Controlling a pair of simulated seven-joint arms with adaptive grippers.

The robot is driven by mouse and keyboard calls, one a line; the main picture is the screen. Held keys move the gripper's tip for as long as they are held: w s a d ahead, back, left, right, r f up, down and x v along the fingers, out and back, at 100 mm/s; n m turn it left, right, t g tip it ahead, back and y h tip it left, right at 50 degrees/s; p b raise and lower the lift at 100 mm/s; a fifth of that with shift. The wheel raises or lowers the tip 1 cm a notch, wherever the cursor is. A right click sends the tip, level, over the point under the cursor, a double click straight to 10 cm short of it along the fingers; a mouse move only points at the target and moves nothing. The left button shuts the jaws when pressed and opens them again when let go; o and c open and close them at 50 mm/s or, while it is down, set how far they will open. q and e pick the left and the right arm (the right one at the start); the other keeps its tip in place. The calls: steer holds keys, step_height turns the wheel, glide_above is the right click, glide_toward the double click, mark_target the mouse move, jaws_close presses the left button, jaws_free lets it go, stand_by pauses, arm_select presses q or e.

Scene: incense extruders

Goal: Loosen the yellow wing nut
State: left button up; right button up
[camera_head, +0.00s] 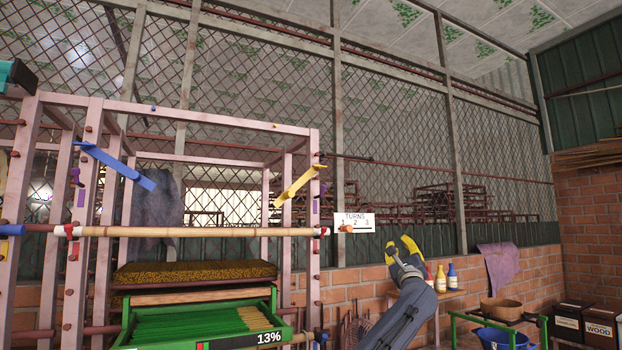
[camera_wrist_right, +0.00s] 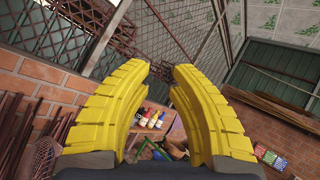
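The yellow wing nut, a long yellow bar (camera_head: 299,187), sits tilted on the upper part of the pink frame's right front post, its right end higher. My right gripper (camera_head: 405,246) is to the right of and below it, clear of the frame, with yellow fingers pointing up. In the right wrist view the two yellow fingers (camera_wrist_right: 162,70) stand apart with nothing between them. The wing nut does not show in the right wrist view. My left gripper is not in view.
The pink frame (camera_head: 95,150) carries a similar blue bar (camera_head: 115,167), a bamboo pole (camera_head: 200,232) and a green tray (camera_head: 128,328) marked 13%. A "TURNS 1 2 3" sign (camera_head: 354,217) hangs right of the post. Bottles (camera_head: 452,277) stand beyond my right gripper.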

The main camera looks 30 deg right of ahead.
steer(key=a+r+n+t+y, duration=0.35)
steer(key=a+r, duration=0.35)
steer(key=r, duration=0.3)
steer(key=n+g+y, duration=0.5)
steer(key=n+y, duration=0.4)
steer(key=n, duration=0.6)
glide_toward(321, 166)
steer(key=w, duration=0.7)
steer(key=w+d, duration=0.1)
steer(key=w, duration=0.2)
steer(key=shift+w+r, duration=0.15)
steer(key=shift+w, duration=0.2)
steer(key=shift+o, duration=0.2)
jaws_close()
